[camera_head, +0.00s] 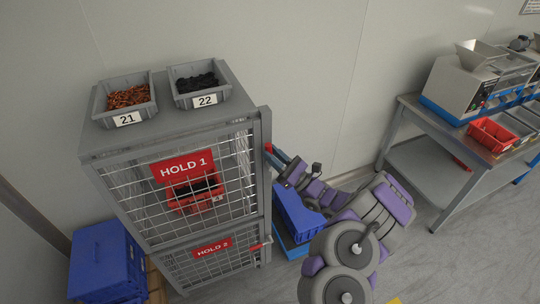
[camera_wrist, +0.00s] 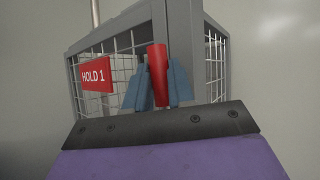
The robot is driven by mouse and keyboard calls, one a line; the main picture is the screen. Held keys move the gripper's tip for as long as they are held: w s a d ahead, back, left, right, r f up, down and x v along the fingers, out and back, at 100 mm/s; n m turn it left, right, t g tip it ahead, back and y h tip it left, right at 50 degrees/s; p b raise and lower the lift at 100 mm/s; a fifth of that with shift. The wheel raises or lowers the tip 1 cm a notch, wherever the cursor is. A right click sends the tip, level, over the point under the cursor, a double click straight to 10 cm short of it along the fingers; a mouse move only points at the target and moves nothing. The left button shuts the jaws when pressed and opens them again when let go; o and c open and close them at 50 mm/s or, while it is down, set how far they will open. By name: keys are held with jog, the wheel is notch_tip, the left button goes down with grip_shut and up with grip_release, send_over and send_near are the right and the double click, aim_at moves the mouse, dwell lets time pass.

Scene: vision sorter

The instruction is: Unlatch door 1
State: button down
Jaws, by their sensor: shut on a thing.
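Door 1 is the upper mesh door with the red HOLD 1 sign (camera_head: 182,166) on the grey cage (camera_head: 267,190). The sign also shows in the wrist view (camera_wrist: 96,74). A red latch handle (camera_wrist: 158,72) stands at the cage's corner post, and its tip (camera_head: 268,148) shows in the head view. My gripper (camera_wrist: 158,92) has its blue fingers on both sides of the red handle and is shut on it. In the head view my gripper (camera_head: 281,160) reaches the cage's right side. Door 1 looks closed. The latch mechanism behind the fingers is hidden.
The lower door bears a HOLD 2 sign (camera_head: 212,247) and its own red handle (camera_head: 259,244). Bins 21 (camera_head: 126,119) and 22 (camera_head: 204,101) stand on top. A blue crate (camera_head: 105,262) is at left. A workbench (camera_head: 428,119) stands at right.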

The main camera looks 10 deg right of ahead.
jog(key=shift+d+r+m+t, duration=0.1)
jog(key=shift+m+t, duration=0.2)
jog(key=c, duration=1)
grip_release()
jog(key=shift+w, duration=0.1)
jog(key=shift+o, duration=0.2)
jog(key=b+v, duration=0.1)
jog(key=v, duration=1.6)
jog(key=shift+b, duration=0.3)
